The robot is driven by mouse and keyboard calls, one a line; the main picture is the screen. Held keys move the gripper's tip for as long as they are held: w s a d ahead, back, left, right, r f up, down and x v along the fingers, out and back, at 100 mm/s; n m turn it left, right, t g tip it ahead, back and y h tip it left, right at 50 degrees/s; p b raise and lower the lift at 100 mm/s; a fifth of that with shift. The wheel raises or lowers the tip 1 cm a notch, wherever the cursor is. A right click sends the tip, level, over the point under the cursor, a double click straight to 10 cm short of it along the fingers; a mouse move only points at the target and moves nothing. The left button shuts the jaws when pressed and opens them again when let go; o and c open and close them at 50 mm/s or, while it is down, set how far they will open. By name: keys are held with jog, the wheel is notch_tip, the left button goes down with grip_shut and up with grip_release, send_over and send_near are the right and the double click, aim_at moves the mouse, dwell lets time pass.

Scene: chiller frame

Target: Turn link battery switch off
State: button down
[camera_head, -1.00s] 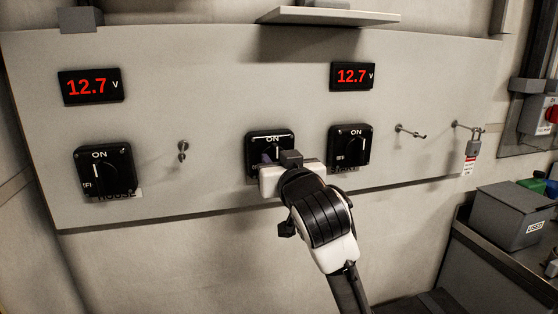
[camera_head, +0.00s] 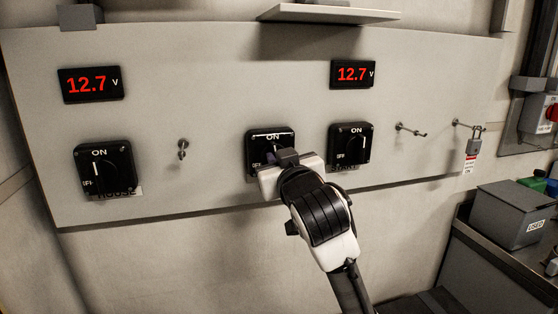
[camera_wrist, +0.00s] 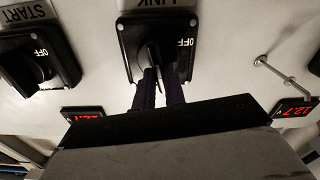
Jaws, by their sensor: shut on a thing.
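The link battery switch (camera_head: 257,140) is the middle black rotary switch on the panel, with ON at its top. Its LINK label and OFF mark show in the wrist view (camera_wrist: 186,60), which sees the panel upside down. My gripper (camera_head: 272,158) is at the front of this switch. In the wrist view its two dark fingers (camera_wrist: 158,80) are shut on the switch's black knob (camera_wrist: 150,52), one finger on each side. The gripper hides the lower part of the switch and its label in the head view. The knob's exact angle is hard to tell.
The house switch (camera_head: 104,168) is left and the start switch (camera_head: 350,146) close on the right. Two red 12.7 V displays (camera_head: 91,85) (camera_head: 352,74) sit above. Pegs (camera_head: 411,131) stick out, one with a padlock (camera_head: 473,146). A shelf (camera_head: 328,14) juts out above.

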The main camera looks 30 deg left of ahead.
jog(key=shift+s+a+f+n+b, duration=0.15)
jog(key=shift+n+b, duration=0.4)
jog(key=shift+n, duration=2.1)
jog(key=shift+s+f+n+b, duration=0.15)
jog(key=shift+n+b, duration=0.45)
jog(key=shift+n, duration=2)
jog(key=shift+a+f+n+b, duration=0.15)
jog(key=shift+n+b, duration=0.4)
jog(key=shift+n, duration=2.1)
jog(key=c, duration=1.5)
grip_release()
jog(key=shift+o, duration=0.2)
jog(key=shift+d, duration=0.1)
jog(key=b+v, duration=0.2)
jog(key=v, duration=1.1)
jog(key=shift+s+d, duration=0.25)
